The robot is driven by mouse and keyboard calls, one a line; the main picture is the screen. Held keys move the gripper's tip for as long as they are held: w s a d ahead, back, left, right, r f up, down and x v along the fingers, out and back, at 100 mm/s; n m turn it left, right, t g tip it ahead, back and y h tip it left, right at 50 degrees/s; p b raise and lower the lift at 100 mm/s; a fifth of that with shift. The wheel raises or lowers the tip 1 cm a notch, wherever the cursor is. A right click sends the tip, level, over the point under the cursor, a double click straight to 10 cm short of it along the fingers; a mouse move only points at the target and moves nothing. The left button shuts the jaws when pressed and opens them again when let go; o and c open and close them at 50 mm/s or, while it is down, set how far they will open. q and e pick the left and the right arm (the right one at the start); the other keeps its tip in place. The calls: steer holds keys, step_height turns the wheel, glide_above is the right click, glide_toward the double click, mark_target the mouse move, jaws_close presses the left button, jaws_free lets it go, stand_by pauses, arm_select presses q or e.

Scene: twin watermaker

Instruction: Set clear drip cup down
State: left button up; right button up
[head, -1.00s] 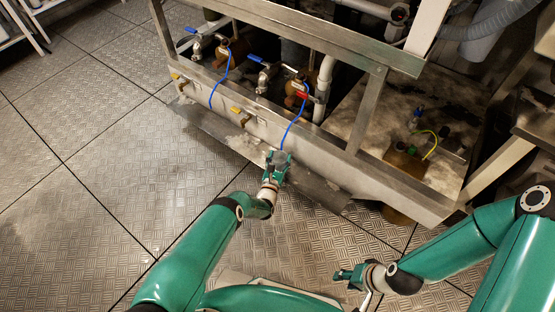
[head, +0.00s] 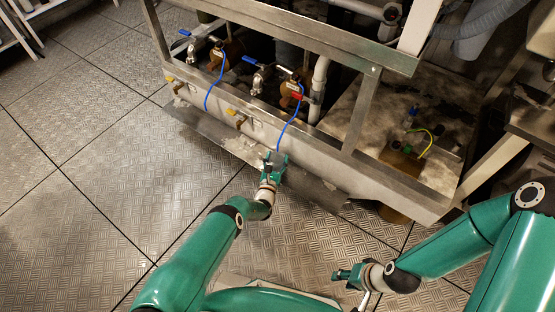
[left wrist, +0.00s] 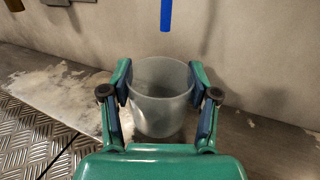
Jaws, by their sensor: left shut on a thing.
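The clear drip cup (left wrist: 160,110) is a translucent, frosted-looking cup, upright in the left wrist view. My left gripper (left wrist: 162,88) has one finger on each side of it and is shut on the cup. In the head view the left gripper (head: 273,160) is at the metal ledge (head: 225,139) along the foot of the machine frame, and the cup is hard to make out there. I cannot tell whether the cup's base touches the ledge. My right gripper (head: 346,274) is far to the right, away from the cup; its fingers are too small to judge.
A blue tube (head: 289,126) hangs from a valve above the cup; its end also shows in the left wrist view (left wrist: 166,14). A second blue tube (head: 214,88) hangs further left. Pale residue lies on the ledge. Open floor (head: 130,185) lies to the left.

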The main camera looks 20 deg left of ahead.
arm_select(q)
steer(key=shift+f, duration=0.2)
steer(key=o, duration=1.2)
steer(key=shift+s+f, duration=0.1)
steer(key=shift+s, duration=0.05)
